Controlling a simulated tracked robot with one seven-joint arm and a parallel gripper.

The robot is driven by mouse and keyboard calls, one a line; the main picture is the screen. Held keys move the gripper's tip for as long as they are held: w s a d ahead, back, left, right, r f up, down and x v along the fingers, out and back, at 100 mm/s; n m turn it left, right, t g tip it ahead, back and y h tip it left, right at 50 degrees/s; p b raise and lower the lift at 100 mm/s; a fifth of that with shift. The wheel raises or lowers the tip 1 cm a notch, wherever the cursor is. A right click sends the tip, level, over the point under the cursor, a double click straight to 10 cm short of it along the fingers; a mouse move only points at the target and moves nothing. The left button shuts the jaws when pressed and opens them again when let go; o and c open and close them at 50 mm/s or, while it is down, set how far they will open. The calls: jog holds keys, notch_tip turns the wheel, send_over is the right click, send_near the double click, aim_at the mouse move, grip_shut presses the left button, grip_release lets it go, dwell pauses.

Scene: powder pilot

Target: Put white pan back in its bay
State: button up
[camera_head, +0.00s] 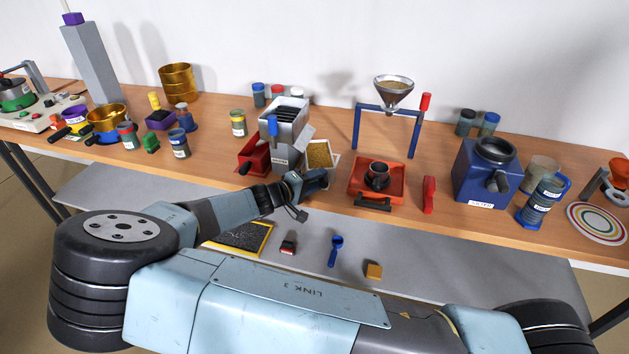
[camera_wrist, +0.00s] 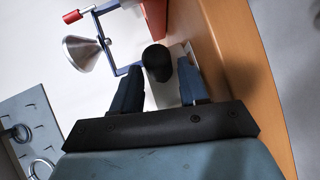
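The white pan (camera_head: 333,161) sits on the table at the right side of the grey slotted box (camera_head: 288,122), with yellow grains in it. Its near side is partly hidden by my gripper. My gripper (camera_head: 318,178) is at the pan's near side, low over the table's front. In the wrist view, my gripper (camera_wrist: 160,85) has its two fingers apart. A black knob (camera_wrist: 157,60) shows between and just beyond the fingertips, with a white surface (camera_wrist: 172,90) beside it. I cannot tell whether a finger touches the knob. The pan's bay is not clearly visible.
A red pan (camera_head: 256,154) sits left of the grey box. An orange tray with a dark cup (camera_head: 377,176) stands to the right, under a funnel stand (camera_head: 393,92). A red block (camera_head: 429,194) and blue machine (camera_head: 487,170) are farther right. The table's front edge is close.

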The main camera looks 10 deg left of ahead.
jog(key=shift+o, duration=1)
jog(key=v, duration=1.2)
jog(key=w+d+r+m+g, duration=0.2)
jog(key=d+g, duration=0.2)
jog(key=d, duration=0.4)
jog(key=w+d+r+m+g, duration=0.2)
jog(key=w+d+r+g, duration=0.15)
jog(key=d, duration=0.35)
jog(key=s+d+r+m+g+y, duration=0.1)
jog(key=d+r+g+y, duration=0.15)
jog(key=d+r, duration=0.35)
jog(key=s+d+r+m+g+y, duration=0.1)
jog(key=d+r+g+y, duration=0.15)
jog(key=d, duration=0.55)
jog(key=s+d+r+m+t+y, duration=0.2)
jog(key=s+d+r+y, duration=0.3)
jog(key=s+d+r, duration=0.55)
jog(key=s+d+r+t, duration=0.3)
jog(key=s+d+r, duration=0.2)
jog(key=s+r, duration=0.3)
jog(key=shift+s+r+m+t, duration=0.15)
jog(key=shift+s+m+t, duration=0.25)
jog(key=shift+s, duration=0.4)
